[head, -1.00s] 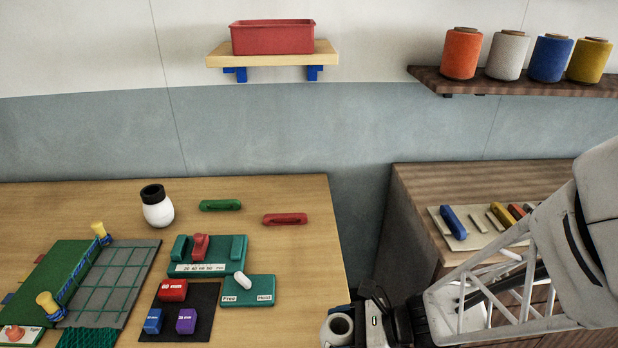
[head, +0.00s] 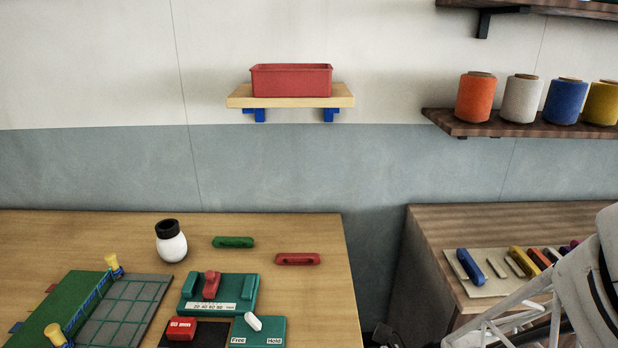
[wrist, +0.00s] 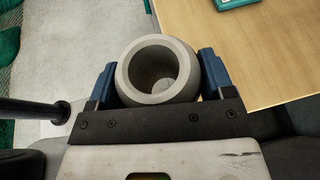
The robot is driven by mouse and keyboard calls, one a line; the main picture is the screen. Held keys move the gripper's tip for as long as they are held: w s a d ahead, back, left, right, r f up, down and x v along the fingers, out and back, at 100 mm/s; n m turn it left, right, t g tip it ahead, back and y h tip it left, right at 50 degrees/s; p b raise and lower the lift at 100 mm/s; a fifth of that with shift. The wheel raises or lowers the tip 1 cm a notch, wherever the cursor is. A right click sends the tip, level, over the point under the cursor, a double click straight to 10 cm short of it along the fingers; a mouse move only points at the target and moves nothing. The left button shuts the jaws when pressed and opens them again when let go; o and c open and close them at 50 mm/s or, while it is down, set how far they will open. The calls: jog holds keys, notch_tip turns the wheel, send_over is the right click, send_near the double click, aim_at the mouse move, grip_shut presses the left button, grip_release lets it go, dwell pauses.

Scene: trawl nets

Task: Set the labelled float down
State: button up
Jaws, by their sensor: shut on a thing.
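My gripper (wrist: 158,76) has its two blue fingers on either side of a round, hollow grey float (wrist: 128,80) in the wrist view. It is shut on it, with the float's open end facing the camera. No label shows on the side I see. The float is over the floor, beside the corner of the wooden table (wrist: 240,50). In the head view the gripper and the held float are out of frame, below the bottom edge. A white, round-bodied thing with a black collar (head: 171,246) stands upright on the table (head: 310,310).
Green (head: 233,242) and red (head: 298,259) handle-like pieces lie on the table. A green gauge block (head: 245,296), a Free/Hold switch plate (head: 265,335) and a netting board (head: 120,315) are nearer. A red bin (head: 290,82) sits on a wall shelf. A gap separates the right bench (head: 430,225).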

jog(key=w+a, duration=0.3)
jog(key=w, duration=1.2)
jog(key=w+a+n+g, duration=0.1)
jog(key=w+a, duration=0.3)
jog(key=w, duration=1.1)
jog(key=w+a+g, duration=0.1)
jog(key=w+a, duration=0.2)
jog(key=w, duration=1.2)
jog(key=shift+a+n, duration=0.35)
jog(key=shift+n, duration=0.05)
jog(key=shift+r, duration=0.1)
jog(key=shift+w, duration=0.1)
jog(key=w+a, duration=0.1)
jog(key=w, duration=0.4)
jog(key=w+a+f, duration=0.1)
jog(key=w, duration=0.4)
jog(key=w+a, duration=0.2)
jog(key=w, duration=0.3)
jog(key=shift+w+f, duration=0.15)
jog(key=shift+f, duration=0.1)
jog(key=shift+f, duration=1.75)
